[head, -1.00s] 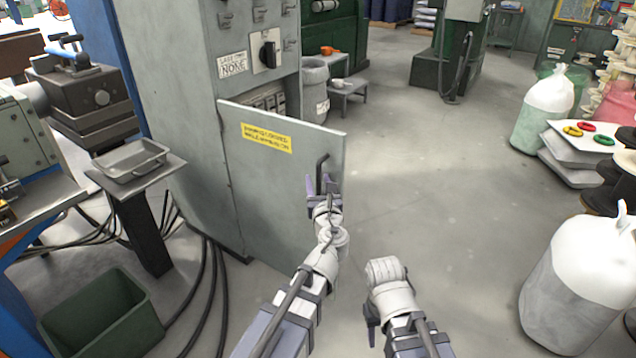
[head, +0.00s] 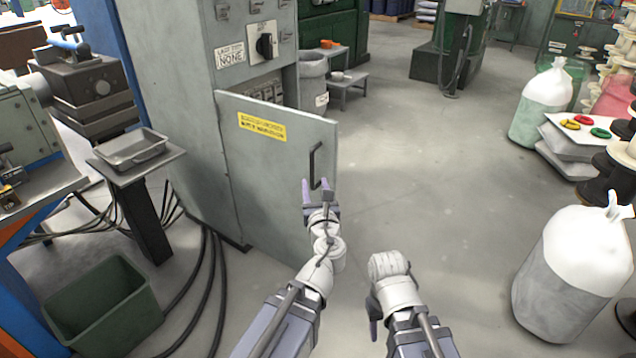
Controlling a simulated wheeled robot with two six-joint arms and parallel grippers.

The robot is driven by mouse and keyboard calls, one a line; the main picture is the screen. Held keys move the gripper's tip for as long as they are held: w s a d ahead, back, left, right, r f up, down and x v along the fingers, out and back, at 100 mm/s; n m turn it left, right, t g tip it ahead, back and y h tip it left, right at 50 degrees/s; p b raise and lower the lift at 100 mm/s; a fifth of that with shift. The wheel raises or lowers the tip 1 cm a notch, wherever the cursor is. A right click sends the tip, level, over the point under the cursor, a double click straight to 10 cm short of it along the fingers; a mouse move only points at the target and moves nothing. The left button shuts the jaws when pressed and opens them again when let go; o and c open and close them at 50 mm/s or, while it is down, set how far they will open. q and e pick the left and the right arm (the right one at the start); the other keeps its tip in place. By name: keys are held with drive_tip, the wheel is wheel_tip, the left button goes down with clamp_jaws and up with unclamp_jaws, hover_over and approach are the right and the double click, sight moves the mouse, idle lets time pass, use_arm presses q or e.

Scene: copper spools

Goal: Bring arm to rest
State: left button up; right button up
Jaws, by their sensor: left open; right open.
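The grey cabinet door (head: 265,185) with a yellow label stands swung open from the grey cabinet (head: 190,100). Its black handle (head: 314,165) is near the free edge. My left gripper (head: 319,184) is open and empty, its two purple fingers pointing at the door just below and in front of the handle. The handle's lower end shows in line with the gap between the fingers; I cannot tell the exact distance. My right gripper (head: 374,312) is low in the middle, folded downward, with its fingers partly hidden by its own wrist.
A metal tray (head: 120,160) sits on a stand at left, above a green bin (head: 100,310). Black cables run along the floor beside the cabinet. White sacks (head: 575,275) and spools (head: 600,185) stand at right. The floor (head: 440,180) in the middle is clear.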

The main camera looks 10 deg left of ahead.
use_arm(q)
drive_tip(key=s+a+f+n+g+y+p, duration=0.1)
drive_tip(key=s+f+n+g, duration=0.3)
drive_tip(key=n, duration=0.4)
drive_tip(key=s+a+f+n+g+p, duration=0.1)
drive_tip(key=s+f+n+g, duration=0.25)
drive_tip(key=f+n, duration=0.35)
drive_tip(key=s+d+f+n+g+h+p, duration=0.2)
drive_tip(key=s+d+f+n+g+h, duration=0.4)
drive_tip(key=s+d+n+g, duration=0.6)
drive_tip(key=s+a+r+n+t+p, duration=0.1)
drive_tip(key=s+r+t+p, duration=0.1)
drive_tip(key=r+p, duration=3.4)
drive_tip(key=shift+s+r+p, duration=0.35)
drive_tip(key=shift+s+p, duration=0.15)
drive_tip(key=shift+p, duration=0.25)
drive_tip(key=shift+d, duration=0.15)
